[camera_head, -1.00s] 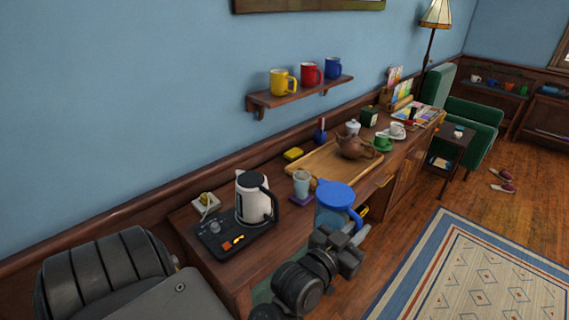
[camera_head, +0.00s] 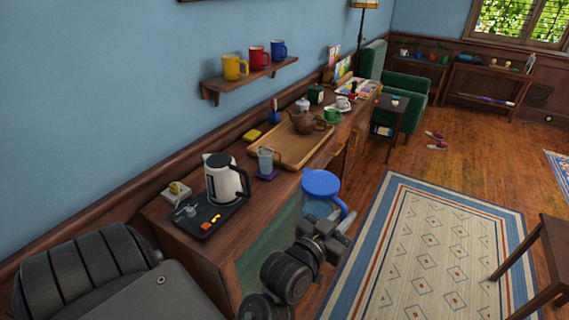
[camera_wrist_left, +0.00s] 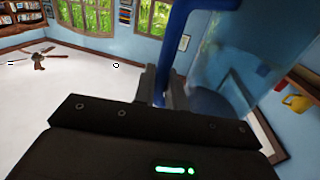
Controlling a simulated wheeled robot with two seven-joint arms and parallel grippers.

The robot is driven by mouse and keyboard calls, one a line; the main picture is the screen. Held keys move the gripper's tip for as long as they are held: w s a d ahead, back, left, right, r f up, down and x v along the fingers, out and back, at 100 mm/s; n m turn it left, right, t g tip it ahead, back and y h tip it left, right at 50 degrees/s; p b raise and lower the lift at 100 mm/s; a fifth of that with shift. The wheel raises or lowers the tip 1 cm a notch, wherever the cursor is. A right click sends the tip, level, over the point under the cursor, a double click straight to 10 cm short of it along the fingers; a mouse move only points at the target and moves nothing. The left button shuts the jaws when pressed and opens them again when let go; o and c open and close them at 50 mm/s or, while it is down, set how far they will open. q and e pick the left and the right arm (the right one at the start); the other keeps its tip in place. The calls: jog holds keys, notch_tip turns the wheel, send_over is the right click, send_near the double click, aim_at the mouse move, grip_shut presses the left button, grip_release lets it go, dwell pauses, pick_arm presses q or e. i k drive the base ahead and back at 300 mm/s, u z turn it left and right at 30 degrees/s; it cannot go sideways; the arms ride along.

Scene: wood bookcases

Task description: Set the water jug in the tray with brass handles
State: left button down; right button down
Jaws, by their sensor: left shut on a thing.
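The water jug (camera_head: 316,208) has a blue lid and handle and a clear bluish body. My left gripper (camera_head: 338,226) is shut on its handle and holds it in front of the desk's front edge, roughly upright. The left wrist view shows the blue handle (camera_wrist_left: 172,55) between the fingers, with the clear jug body (camera_wrist_left: 232,65) beside it. The wooden tray (camera_head: 282,152) lies on the desk beyond the jug, and a brown teapot (camera_head: 306,122) is at its far end. The tray's handles are too small to make out. My right gripper is not in view.
A glass (camera_head: 265,160) on a purple coaster stands at the tray's near end. A kettle (camera_head: 222,178) is on a dark base left of it. A yellow block (camera_head: 251,135) lies behind the tray. The tray's near part is bare. A wooden table (camera_head: 545,265) stands at right.

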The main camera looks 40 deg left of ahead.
aim_at(286, 151)
jog(key=z, duration=0.65)
jog(key=i, duration=0.75)
jog(key=u, duration=2.5)
jog(key=i, duration=0.5)
jog(key=z, duration=0.3)
jog(key=k, duration=0.55)
jog(key=z, duration=1.15)
jog(key=i, duration=1)
jog(key=u, duration=0.05)
